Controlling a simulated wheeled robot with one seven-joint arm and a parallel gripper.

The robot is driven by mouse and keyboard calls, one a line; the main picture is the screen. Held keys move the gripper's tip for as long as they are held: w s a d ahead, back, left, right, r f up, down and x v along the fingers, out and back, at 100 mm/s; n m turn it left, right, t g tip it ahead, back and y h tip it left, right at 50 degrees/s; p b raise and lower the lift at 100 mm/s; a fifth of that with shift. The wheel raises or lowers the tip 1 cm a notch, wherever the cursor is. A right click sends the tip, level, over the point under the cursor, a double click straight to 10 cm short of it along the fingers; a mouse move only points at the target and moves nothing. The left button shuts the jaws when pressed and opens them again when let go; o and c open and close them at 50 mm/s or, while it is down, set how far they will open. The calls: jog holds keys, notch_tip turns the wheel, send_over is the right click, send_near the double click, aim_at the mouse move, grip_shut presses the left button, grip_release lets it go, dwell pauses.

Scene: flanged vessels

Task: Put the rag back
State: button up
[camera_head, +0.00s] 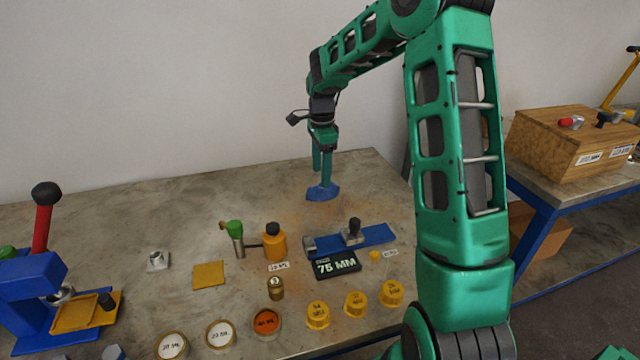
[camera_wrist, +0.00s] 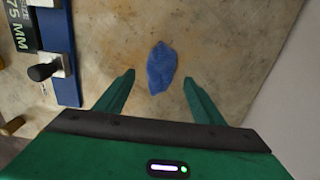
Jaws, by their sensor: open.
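The rag (camera_head: 322,192) is a crumpled blue cloth lying on the bare back part of the table. In the wrist view the rag (camera_wrist: 161,68) lies ahead of my fingers, roughly centred between them. My gripper (camera_head: 321,178) points down over the rag in the head view, its fingers partly in front of it. In the wrist view my gripper (camera_wrist: 158,80) is open, with a wide gap and nothing held between its fingers. How far the fingertips are above the rag I cannot tell.
A blue fixture (camera_head: 372,238) with a clamp and a black 75 MM block (camera_head: 336,264) stand in front of the rag. An orange bottle (camera_head: 274,245), a yellow square (camera_head: 208,274) and several labelled round pieces lie further forward. A blue press (camera_head: 30,290) stands at left. The table around the rag is clear.

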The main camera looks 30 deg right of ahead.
notch_tip(320, 180, up, 6)
jog(key=s+d+r+n+h, duration=0.15)
jog(key=s+r+n, duration=0.25)
jog(key=s, duration=0.7)
jog(key=s+f+n+y, duration=0.1)
jog(key=s+n, duration=0.8)
jog(key=s, duration=2)
jog(key=shift+s+a+f+n+y, duration=0.3)
jog(key=shift+s+f+n+y, duration=0.1)
jog(key=shift+f, duration=0.3)
